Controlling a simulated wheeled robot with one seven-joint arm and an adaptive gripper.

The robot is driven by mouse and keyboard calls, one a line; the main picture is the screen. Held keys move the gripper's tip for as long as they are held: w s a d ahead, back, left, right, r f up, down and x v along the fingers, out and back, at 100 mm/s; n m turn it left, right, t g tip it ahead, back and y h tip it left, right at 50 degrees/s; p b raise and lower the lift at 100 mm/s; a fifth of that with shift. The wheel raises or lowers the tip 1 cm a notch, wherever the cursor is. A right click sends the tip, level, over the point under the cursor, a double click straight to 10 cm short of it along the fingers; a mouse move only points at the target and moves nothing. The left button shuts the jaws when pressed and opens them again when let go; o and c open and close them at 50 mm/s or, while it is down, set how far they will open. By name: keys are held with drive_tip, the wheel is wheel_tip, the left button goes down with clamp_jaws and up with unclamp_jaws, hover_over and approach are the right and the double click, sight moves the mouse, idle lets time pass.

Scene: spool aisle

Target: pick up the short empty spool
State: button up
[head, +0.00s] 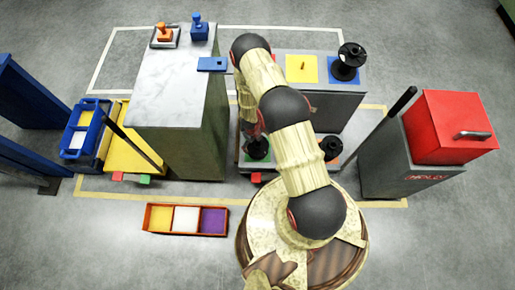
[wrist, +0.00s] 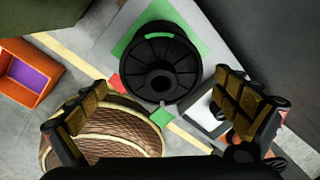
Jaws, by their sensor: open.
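A black spool (wrist: 158,68) with wide round flanges and a bare hub sits on a green square (wrist: 127,47) in the wrist view. My gripper (wrist: 160,84) is open above it, one finger on each side, apart from it. In the head view this spool (head: 258,150) is on the low deck, partly hidden by my arm. A second black spool (head: 331,148) is on the same deck to the right, partly hidden. A third black spool (head: 348,62) stands on a blue square on the grey cabinet at the back. Exact spool heights are hard to tell.
A marble-topped cabinet (head: 178,85) stands close on the left of my arm. A grey cabinet with a red box (head: 450,125) stands on the right. A divided tray (head: 186,219) lies on the floor at front left. Open floor shows in front.

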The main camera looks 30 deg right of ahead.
sight(257, 145)
drive_tip(key=f, duration=0.1)
drive_tip(key=f+b, duration=0.1)
drive_tip(key=f, duration=0.1)
drive_tip(key=f+b, duration=0.1)
drive_tip(key=f, duration=0.1)
drive_tip(key=shift+w+d+f, duration=0.15)
drive_tip(key=shift+d, duration=0.25)
drive_tip(key=c, duration=0.4)
drive_tip(key=c, duration=1.1)
drive_tip(key=shift+c, duration=0.2)
drive_tip(key=shift+r, duration=0.2)
